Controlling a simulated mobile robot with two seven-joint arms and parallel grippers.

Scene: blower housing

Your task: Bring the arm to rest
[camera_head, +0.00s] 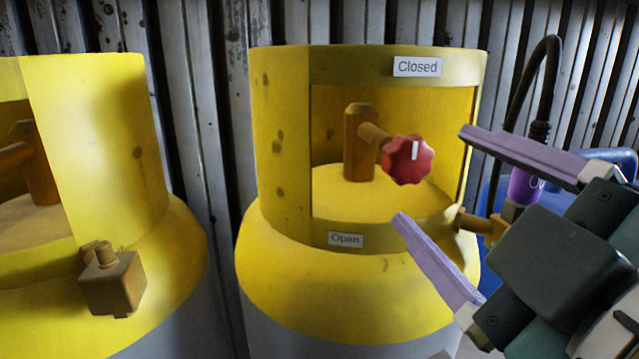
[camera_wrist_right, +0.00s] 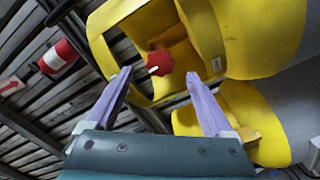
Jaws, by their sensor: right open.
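My right gripper (camera_head: 432,175) comes in from the right in the head view, its two purple fingers spread wide and empty. A red valve knob (camera_head: 408,159) with a white mark at its top sits on a brass valve inside the opening of the middle yellow cylinder (camera_head: 277,150). The fingers are apart from the knob, to its right and nearer the camera. In the right wrist view the gripper (camera_wrist_right: 158,82) is open, and the red knob (camera_wrist_right: 160,63) shows beyond and between the fingertips. My left gripper is not in view.
A "Closed" label (camera_head: 417,67) is above the opening and an "Open" label (camera_head: 345,240) below it. A second yellow cylinder (camera_head: 95,150) stands left. A black hose (camera_head: 521,90) and a blue object (camera_head: 490,205) are behind my right gripper. A corrugated wall (camera_head: 195,100) closes the back.

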